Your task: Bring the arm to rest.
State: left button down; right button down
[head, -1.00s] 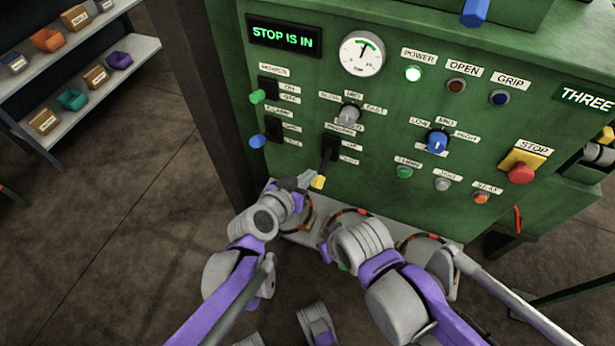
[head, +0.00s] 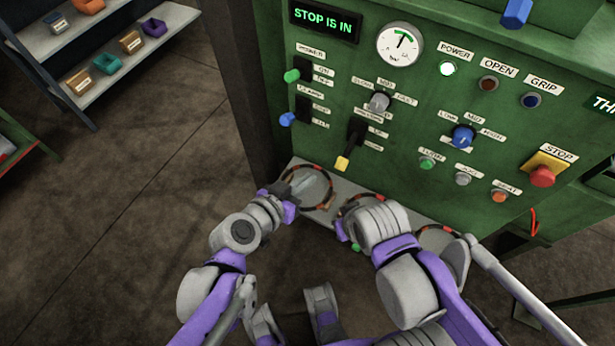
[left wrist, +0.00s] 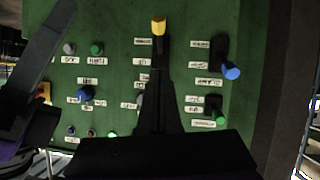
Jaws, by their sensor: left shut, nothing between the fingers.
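My left gripper (head: 303,184) is shut and empty in the head view, in front of the shelf at the foot of the green machine (head: 330,85). It is below and left of the yellow-tipped lever (head: 342,163), apart from it. The left wrist view shows the dark fingers (left wrist: 157,90) against the panel, with the yellow lever tip (left wrist: 158,26) beyond them. My right arm reaches to the lower middle of the machine; a purple part (head: 342,230) shows at its end, but its fingers are hidden.
The panel has a green-tipped lever (head: 291,76), a blue-tipped lever (head: 287,119), a red stop button (head: 541,177) and a display (head: 324,20) reading "STOP IS IN". A bin rack (head: 120,65) stands far left. Floor on the left is clear.

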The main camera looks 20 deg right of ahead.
pick_arm(q)
jog(key=s+a+f+n+g+y, duration=0.1)
jog(key=s+a+f+n+y, duration=0.2)
jog(key=a, duration=0.7)
jog(key=s+a+f+n+g+y, duration=0.1)
jog(key=s+a+n+y, duration=0.25)
jog(key=a, duration=0.65)
jog(key=s+a+f+n+y, duration=0.1)
jog(key=s+a+n+y, duration=0.25)
jog(key=a, duration=0.65)
notch_tip(320, 180, up, 13)
jog(key=w+p, duration=0.2)
jog(key=p, duration=1)
jog(key=shift+w+r+m+y, duration=0.15)
jog(key=shift+w+m+y, duration=0.05)
jog(key=shift+m+y, duration=0.1)
jog(key=shift+s, duration=0.15)
